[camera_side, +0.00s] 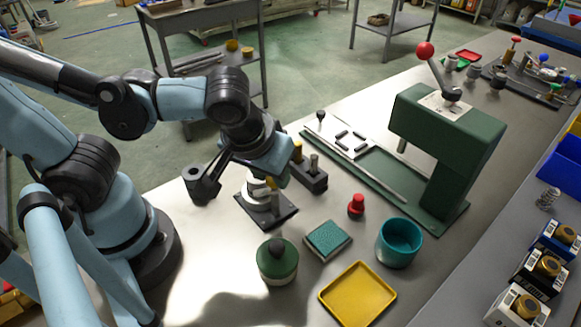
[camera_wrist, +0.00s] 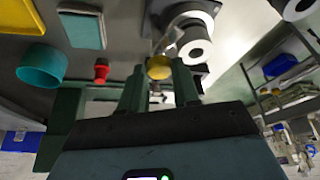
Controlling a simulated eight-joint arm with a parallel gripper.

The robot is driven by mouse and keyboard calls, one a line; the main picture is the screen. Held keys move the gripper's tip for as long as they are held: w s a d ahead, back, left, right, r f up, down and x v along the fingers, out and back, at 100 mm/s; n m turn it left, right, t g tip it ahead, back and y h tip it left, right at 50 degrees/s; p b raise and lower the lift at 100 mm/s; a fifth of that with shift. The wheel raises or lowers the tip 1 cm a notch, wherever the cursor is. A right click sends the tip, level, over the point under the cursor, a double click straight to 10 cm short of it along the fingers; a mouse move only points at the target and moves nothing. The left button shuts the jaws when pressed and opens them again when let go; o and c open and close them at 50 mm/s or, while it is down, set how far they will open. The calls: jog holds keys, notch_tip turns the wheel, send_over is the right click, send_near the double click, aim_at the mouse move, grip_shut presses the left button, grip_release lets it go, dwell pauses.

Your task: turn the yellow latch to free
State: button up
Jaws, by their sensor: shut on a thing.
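The yellow latch (camera_side: 272,183) is a small yellow knob beside a white round fitting (camera_side: 255,190) on a dark square base plate (camera_side: 284,217). In the wrist view the yellow latch (camera_wrist: 159,67) sits between my fingertips, with the white fitting (camera_wrist: 198,50) just beyond it. My gripper (camera_wrist: 160,82) is shut on the latch. In the side view the gripper's fingers are largely hidden by my wrist, which hangs over the fitting. The latch's pivot and exact angle are hard to make out.
A dark block with pegs (camera_side: 311,178) stands close behind right. A green press (camera_side: 440,130) with a red-ball lever is farther back. A green jar (camera_side: 277,264), teal pad (camera_side: 328,239), red knob (camera_side: 356,205), teal cup (camera_side: 399,243) and yellow tray (camera_side: 357,294) stand in front.

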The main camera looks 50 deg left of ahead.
jog(key=shift+d+n+g+y, duration=0.1)
jog(key=shift+n+g+y, duration=0.2)
jog(key=shift+n, duration=0.8)
jog(key=shift+d+n+g+y, duration=0.15)
jog(key=shift+n+y, duration=0.25)
jog(key=shift+n, duration=0.7)
jog(key=shift+a, duration=0.1)
jog(key=o, duration=1)
jog(key=shift+o, duration=0.2)
jog(key=v, duration=1.2)
jog(key=shift+w, duration=0.2)
